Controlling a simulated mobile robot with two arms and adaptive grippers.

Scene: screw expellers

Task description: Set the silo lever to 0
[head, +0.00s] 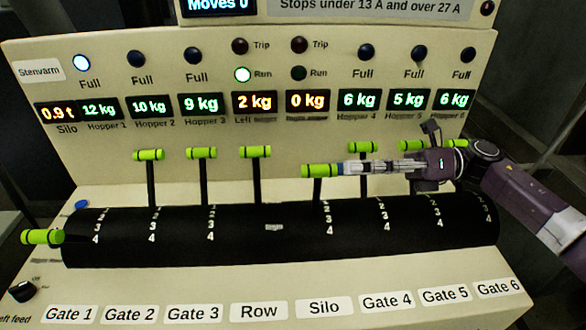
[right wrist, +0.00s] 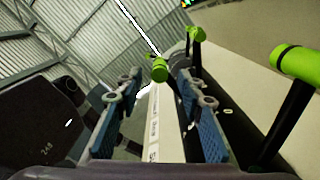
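The silo lever (head: 315,171) has a lime-green handle on a dark shaft, above the Silo label. It stands lower and further forward than the row lever (head: 255,152) to its left. My right gripper (head: 346,168) comes in from the right, its fingertips at the right end of the silo handle; touching or apart, I cannot tell. In the right wrist view its two blue-padded fingers (right wrist: 165,120) are spread, with nothing gripped between them. A green handle, apparently the silo one (right wrist: 160,70), shows ahead between them. My left gripper is not in view.
The gate 4 lever (head: 363,147) stands behind my right gripper. The gate 2 lever (head: 149,155) and gate 3 lever (head: 201,153) stand upright to the left. The gate 1 lever (head: 42,237) is far down. A close green handle (right wrist: 297,64) is right of my fingers.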

